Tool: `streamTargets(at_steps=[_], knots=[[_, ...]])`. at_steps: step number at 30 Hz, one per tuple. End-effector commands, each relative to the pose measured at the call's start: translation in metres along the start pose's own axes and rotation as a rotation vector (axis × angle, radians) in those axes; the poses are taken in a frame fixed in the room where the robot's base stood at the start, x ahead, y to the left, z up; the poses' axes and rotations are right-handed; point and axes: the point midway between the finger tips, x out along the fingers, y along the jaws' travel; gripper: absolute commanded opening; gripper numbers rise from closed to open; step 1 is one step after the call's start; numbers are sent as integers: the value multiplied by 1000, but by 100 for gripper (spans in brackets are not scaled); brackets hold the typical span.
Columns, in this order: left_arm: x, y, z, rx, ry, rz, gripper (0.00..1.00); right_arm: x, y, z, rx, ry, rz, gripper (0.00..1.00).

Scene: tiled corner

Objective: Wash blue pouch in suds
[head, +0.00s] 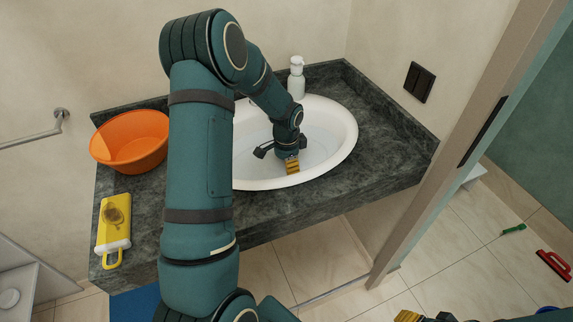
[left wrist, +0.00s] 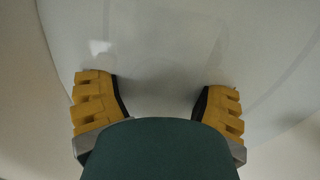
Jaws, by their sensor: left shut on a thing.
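My left gripper (head: 292,165) reaches down into the white sink basin (head: 343,128), its yellow fingers low over the bowl. In the left wrist view its two fingers (left wrist: 160,105) stand apart against the pale basin. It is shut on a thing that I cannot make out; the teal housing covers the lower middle. I see no clear blue pouch and no foam. My right gripper (head: 410,317) shows only as a bit of yellow finger at the bottom edge.
An orange bowl (head: 128,143) and a yellow, brown-stained item with a loop (head: 114,224) are on the dark stone counter (head: 403,167) at left. A white pump bottle (head: 296,80) stands behind the sink. A blue flat thing (head: 137,302) lies low below the counter. A red tool (head: 554,265) lies on the floor.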

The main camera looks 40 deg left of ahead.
Motion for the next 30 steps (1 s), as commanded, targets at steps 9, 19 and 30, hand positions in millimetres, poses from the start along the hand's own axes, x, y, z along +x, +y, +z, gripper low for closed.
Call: streamTargets(at_steps=[9,19,30], knots=[[5,3,1,1,-6,8,34,1,0,0,0,-1,0,47],[5,4,-6,3,-5,8,34,1,0,0,0,-1,0,47],[5,4,-10,4,-4,9,34,2,1,0,0,-1,0,47]])
